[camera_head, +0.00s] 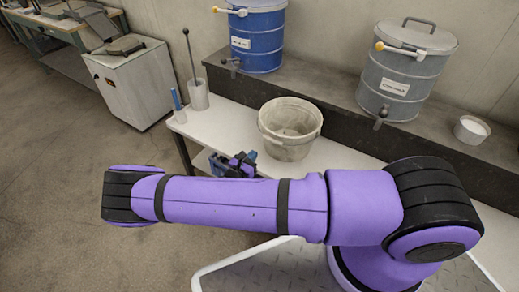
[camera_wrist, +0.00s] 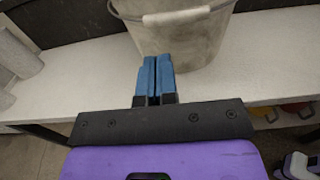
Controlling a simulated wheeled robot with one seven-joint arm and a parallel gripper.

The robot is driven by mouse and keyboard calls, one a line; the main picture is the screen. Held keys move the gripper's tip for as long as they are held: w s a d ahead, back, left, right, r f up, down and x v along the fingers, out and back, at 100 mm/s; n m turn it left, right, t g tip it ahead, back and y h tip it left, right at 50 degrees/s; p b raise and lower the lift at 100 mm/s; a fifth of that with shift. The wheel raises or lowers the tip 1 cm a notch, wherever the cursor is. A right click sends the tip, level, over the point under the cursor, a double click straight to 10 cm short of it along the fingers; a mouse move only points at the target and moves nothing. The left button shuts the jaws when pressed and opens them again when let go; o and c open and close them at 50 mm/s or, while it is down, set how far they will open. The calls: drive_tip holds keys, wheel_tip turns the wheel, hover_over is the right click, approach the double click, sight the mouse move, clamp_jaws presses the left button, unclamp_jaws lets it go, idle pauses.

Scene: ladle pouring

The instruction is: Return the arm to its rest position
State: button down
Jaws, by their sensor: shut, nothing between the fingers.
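My purple arm stretches across the lower part of the head view, bent at a black-banded joint on the right. My gripper (camera_head: 218,164) shows partly behind the arm at the front edge of the white bench (camera_head: 345,160). In the wrist view my gripper's blue fingers (camera_wrist: 155,78) are together with nothing held between them. They point toward the bench top and the pale bucket (camera_wrist: 190,45), overlapping its lower wall in the picture. I cannot tell whether they touch it.
The bucket (camera_head: 290,133) stands on the bench. A grey container (camera_head: 198,95) with a long-handled tool and a blue-handled item (camera_head: 177,100) stand left. A blue drum (camera_head: 257,40), a grey drum (camera_head: 405,75) and a white tub (camera_head: 472,130) sit on the raised ledge. Floor at left is clear.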

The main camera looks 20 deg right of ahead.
drive_tip(key=shift+v, duration=2.7)
drive_tip(key=s+d+r+m+g+y, duration=0.2)
drive_tip(key=r+m+g+y, duration=0.3)
drive_tip(key=r, duration=0.7)
drive_tip(key=s+d+r+m+g+y, duration=0.1)
drive_tip(key=s+d+r+m+g, duration=0.15)
drive_tip(key=r+m, duration=0.65)
drive_tip(key=s+d+r+m+g+y, duration=0.1)
drive_tip(key=d+r+m+g+y, duration=0.2)
drive_tip(key=r, duration=1.2)
drive_tip(key=s+d+r+m+t+y, duration=0.2)
drive_tip(key=s+r+m+y, duration=0.1)
drive_tip(key=s+r, duration=0.7)
drive_tip(key=s+d+r+m+t+y, duration=0.1)
drive_tip(key=s+r+m, duration=0.4)
drive_tip(key=s+r, duration=0.5)
drive_tip(key=shift+s+d+r+t+y, duration=0.15)
drive_tip(key=shift+s+d+t+y, duration=0.25)
drive_tip(key=shift+s+t+y, duration=0.65)
drive_tip(key=shift+s, duration=0.15)
